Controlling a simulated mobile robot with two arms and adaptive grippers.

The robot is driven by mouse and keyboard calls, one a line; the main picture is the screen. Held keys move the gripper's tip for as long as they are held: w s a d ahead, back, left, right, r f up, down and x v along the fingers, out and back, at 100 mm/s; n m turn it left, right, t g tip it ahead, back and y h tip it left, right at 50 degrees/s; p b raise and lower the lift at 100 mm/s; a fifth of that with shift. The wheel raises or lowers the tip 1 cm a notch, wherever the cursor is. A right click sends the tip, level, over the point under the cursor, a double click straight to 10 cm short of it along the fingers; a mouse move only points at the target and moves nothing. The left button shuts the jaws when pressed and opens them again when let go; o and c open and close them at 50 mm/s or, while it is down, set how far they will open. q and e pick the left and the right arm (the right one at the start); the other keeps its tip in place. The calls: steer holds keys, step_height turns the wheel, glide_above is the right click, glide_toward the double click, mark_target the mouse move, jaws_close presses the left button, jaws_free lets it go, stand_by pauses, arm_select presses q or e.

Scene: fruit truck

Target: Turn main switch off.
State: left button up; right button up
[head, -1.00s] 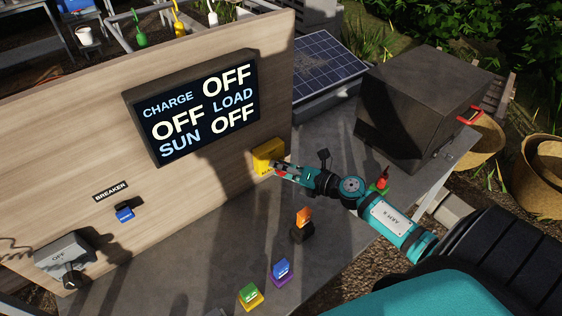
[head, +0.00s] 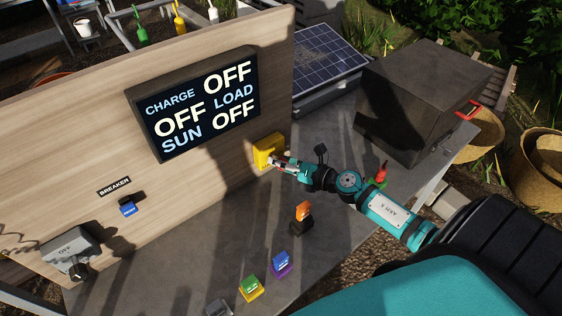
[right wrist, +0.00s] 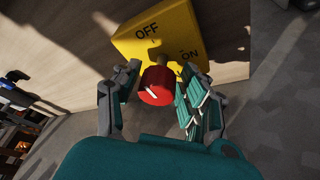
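The main switch is a yellow box (head: 267,149) on the wooden panel's right end, above the grey table. In the right wrist view the yellow box (right wrist: 160,38) reads OFF at the top and ON at the right, and carries a round red knob (right wrist: 156,86) with a white mark. My right gripper (head: 275,161) is at the front of the box. In the right wrist view its fingers (right wrist: 157,92) are apart, one on each side of the knob; I cannot tell whether they touch it. My left gripper is in no view.
A display (head: 197,105) reads CHARGE OFF, LOAD OFF, SUN OFF. A blue breaker (head: 127,208) and a grey OFF switch (head: 70,252) are at the left. Coloured blocks (head: 281,262) stand on the table (head: 215,257). A dark box (head: 412,98) stands beyond my right arm.

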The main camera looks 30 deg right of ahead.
steer(key=shift+o, duration=0.8)
steer(key=shift+r, duration=0.1)
steer(key=v, duration=1.2)
